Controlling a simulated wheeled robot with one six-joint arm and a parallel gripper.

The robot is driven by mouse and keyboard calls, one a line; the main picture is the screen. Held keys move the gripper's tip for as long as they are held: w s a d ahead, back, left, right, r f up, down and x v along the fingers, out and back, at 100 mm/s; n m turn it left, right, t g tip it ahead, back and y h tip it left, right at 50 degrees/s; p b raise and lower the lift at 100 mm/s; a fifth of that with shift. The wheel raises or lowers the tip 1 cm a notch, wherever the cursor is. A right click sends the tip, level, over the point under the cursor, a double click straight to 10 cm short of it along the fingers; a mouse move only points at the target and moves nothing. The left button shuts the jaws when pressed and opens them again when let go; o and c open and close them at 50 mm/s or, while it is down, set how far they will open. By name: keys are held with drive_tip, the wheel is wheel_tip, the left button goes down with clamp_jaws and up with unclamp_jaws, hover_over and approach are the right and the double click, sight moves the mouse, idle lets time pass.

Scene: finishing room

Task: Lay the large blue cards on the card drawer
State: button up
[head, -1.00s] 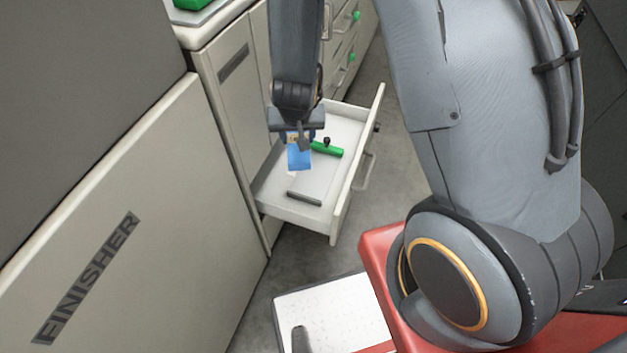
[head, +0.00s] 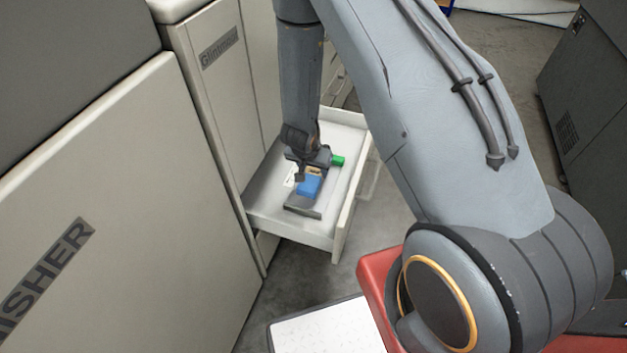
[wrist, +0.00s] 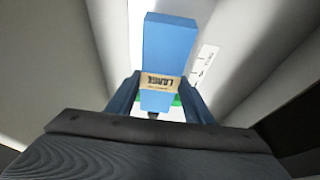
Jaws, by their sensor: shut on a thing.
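My gripper (head: 308,168) is shut on a stack of large blue cards (head: 309,186) and points down inside the open white card drawer (head: 262,212). In the wrist view the blue cards (wrist: 170,45) stand out between the two fingers of my gripper (wrist: 160,100), with a tan printed band around them. The cards are over the drawer's floor; I cannot tell whether they touch it. The gripper hides part of the cards in the head view.
A green item (head: 338,160) lies in the drawer just right of my gripper. A dark grey bar (head: 302,209) lies towards the near end. A white label (wrist: 206,58) shows beside the cards. The finisher cabinet (head: 90,190) stands left.

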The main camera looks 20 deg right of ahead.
sight(314, 179)
drive_tip(key=shift+f, duration=2.25)
drive_tip(key=shift+f+b, duration=0.35)
drive_tip(key=o, duration=1.2)
